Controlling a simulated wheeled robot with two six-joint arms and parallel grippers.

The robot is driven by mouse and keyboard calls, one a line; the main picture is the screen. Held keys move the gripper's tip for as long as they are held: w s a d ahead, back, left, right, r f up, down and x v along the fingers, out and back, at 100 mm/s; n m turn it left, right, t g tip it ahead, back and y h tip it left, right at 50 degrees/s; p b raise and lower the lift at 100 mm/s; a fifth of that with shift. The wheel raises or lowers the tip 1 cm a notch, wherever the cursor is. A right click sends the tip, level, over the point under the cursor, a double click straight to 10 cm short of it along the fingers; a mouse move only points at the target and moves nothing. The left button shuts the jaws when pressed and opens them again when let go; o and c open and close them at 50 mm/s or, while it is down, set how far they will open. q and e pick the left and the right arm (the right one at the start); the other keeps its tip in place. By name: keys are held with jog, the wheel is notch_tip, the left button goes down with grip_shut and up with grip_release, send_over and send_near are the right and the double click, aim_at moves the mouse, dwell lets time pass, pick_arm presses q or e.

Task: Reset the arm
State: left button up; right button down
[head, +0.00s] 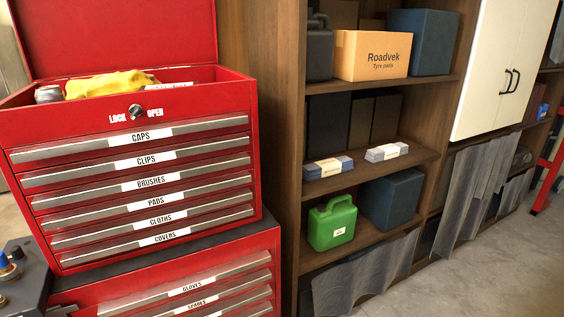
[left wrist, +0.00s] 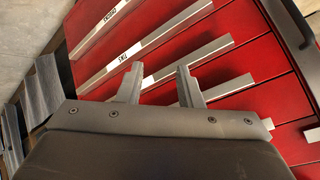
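My left gripper (left wrist: 160,84) shows in the left wrist view with its two grey fingers apart and nothing between them. Beyond the fingers are red drawer fronts with pale handle strips and labels, seen tilted. I cannot tell whether the fingertips touch them. My right gripper is in neither view.
A red tool chest (head: 85,135) with its lid up and closed labelled drawers stands at the left, a yellow cloth (head: 108,83) in its top. Shelves hold a Roadvek box (head: 371,55), a green can (head: 332,224) and blue boxes. Floor (head: 478,260) is free at lower right.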

pick_arm(q)
jog(key=s+d+f+n+g+b, duration=0.1)
jog(key=s+d+f+g, duration=0.1)
jog(key=s+f, duration=0.6)
jog(key=s+d+f+n+g+h+b, duration=0.1)
jog(key=s+f, duration=0.7)
jog(key=s, duration=0.9)
jog(key=s+d+f+n+g+b, duration=0.1)
jog(key=s+d+f+g, duration=0.3)
jog(key=s+f, duration=0.4)
jog(key=s+b, duration=0.1)
jog(key=s, duration=0.3)
jog(key=shift+s+f+n+h, duration=0.15)
jog(key=shift+f+n+h, duration=0.15)
jog(key=shift+n, duration=0.1)
